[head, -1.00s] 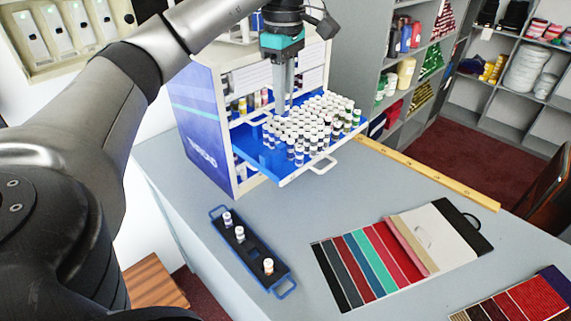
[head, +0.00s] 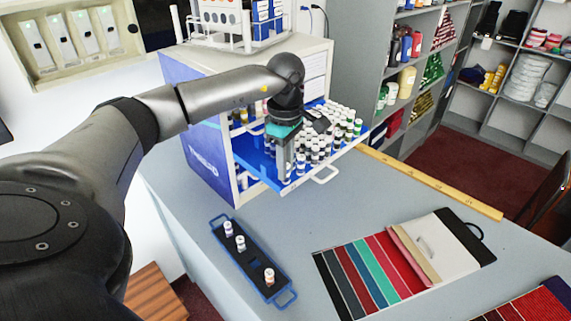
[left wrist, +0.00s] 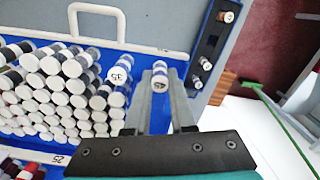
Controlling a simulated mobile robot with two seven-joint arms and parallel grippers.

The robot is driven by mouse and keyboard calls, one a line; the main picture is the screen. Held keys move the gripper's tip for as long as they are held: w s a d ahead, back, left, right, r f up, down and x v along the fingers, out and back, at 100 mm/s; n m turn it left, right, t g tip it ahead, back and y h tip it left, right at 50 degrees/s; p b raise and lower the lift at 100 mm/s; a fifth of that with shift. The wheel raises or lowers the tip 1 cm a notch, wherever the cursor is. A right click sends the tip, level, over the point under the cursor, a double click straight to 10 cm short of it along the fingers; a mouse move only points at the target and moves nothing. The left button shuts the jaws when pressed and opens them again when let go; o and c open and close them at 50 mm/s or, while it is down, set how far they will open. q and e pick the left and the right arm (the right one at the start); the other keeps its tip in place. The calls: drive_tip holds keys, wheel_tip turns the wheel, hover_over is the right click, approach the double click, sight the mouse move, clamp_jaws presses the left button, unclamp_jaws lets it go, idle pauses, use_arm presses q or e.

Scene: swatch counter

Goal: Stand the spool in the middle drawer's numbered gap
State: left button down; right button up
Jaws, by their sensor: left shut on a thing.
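The open drawer (head: 250,157) of the blue and white thread cabinet (head: 208,160) is packed with rows of white-capped spools (head: 335,128). My left gripper (head: 286,168) points down over the drawer's front left part. In the left wrist view its fingers (left wrist: 159,105) are shut on a white-capped spool (left wrist: 160,80) with a number on its cap. A spool marked 35 (left wrist: 119,75) stands close beside it. The bare blue drawer floor (left wrist: 178,70) shows around the held spool. I cannot tell whether its bottom touches the floor. The numbered gap cannot be made out. My right gripper is not in view.
A blue tray (head: 251,262) with three spools lies on the counter in front of the cabinet. A swatch card (head: 375,275) and a yellow ruler (head: 430,182) lie to the right. The drawer's white handle (head: 326,174) sticks out. Counter between tray and swatches is clear.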

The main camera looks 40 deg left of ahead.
use_arm(q)
drive_tip(key=shift+f, duration=0.15)
drive_tip(key=c, duration=1)
unclamp_jaws()
drive_tip(key=shift+c, duration=0.2)
wheel_tip(320, 180, up, 12)
drive_tip(key=b, duration=0.1)
drive_tip(key=shift+r, duration=0.2)
